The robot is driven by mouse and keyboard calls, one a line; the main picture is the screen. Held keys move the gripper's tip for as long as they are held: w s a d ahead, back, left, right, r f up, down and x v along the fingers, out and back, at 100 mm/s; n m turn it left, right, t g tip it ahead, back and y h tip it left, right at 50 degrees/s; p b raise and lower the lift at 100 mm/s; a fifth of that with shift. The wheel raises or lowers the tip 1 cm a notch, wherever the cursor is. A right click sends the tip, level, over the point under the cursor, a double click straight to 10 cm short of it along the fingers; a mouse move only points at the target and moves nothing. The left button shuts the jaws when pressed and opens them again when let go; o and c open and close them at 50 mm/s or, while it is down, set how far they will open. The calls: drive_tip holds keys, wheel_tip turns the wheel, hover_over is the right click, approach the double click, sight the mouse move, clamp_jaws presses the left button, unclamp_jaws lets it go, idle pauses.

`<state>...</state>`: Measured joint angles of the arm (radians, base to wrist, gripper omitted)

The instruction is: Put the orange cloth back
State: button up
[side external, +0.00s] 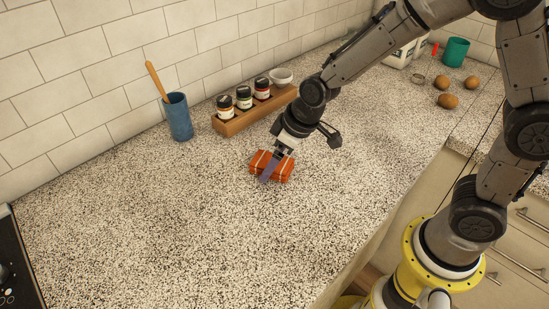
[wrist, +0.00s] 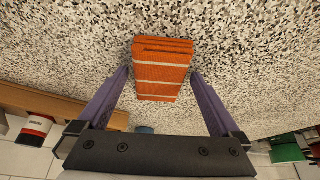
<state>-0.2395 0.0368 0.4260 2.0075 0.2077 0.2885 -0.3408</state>
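The orange cloth (side external: 285,168) is a folded block with pale stripes, lying on the speckled counter. In the wrist view the cloth (wrist: 162,67) sits between the tips of the two purple fingers, with counter visible at its sides near the tips. My gripper (side external: 266,172) points down at the cloth, and a finger covers part of it in the side view. In the wrist view my gripper (wrist: 160,75) has its fingers spread apart on either side of the cloth. Whether they touch it is not clear.
A teal cup (side external: 455,52) and brown eggs or potatoes (side external: 447,101) are at the far right. The front-left counter is clear.

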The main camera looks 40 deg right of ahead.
drive_tip(key=shift+r, duration=0.45)
drive_tip(key=v, duration=1)
drive_tip(key=s+d+r+m+h, duration=0.1)
drive_tip(key=s+d, duration=0.3)
drive_tip(key=s, duration=0.5)
drive_tip(key=s+d+r+m+t, duration=0.1)
drive_tip(key=s+d+r+m, duration=0.2)
drive_tip(key=s, duration=0.6)
drive_tip(key=shift+s+d+r+h, duration=0.3)
drive_tip(key=shift+s+d+h, duration=0.1)
drive_tip(key=shift+d, duration=0.75)
